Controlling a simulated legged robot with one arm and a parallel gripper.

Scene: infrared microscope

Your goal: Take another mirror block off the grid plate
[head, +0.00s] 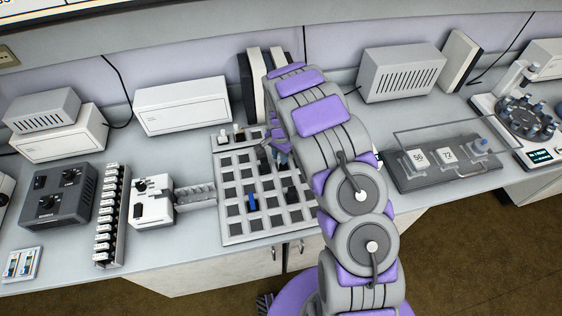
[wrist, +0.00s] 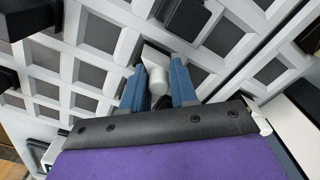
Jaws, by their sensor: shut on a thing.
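The grid plate (head: 236,228), pale with rows of dark square cells, lies on the bench in front of my arm. My gripper (head: 275,155) is low over its back right part, partly hidden by my arm in the head view. In the wrist view my gripper (wrist: 158,72) has two blue fingers shut on a white mirror block (wrist: 158,80) with a rounded white part. Whether the block still touches the plate cannot be told. On the plate stand a blue piece (head: 252,200) and a dark piece (head: 292,194). Dark blocks (wrist: 182,14) also show around the fingers.
Small white-topped pieces (head: 223,136) stand at the plate's back edge. A white device (head: 152,204) with a grey rail is left of the plate. A dark tray (head: 445,172) with numbered blocks and a clear cover lies right of my arm. Boxes line the back wall.

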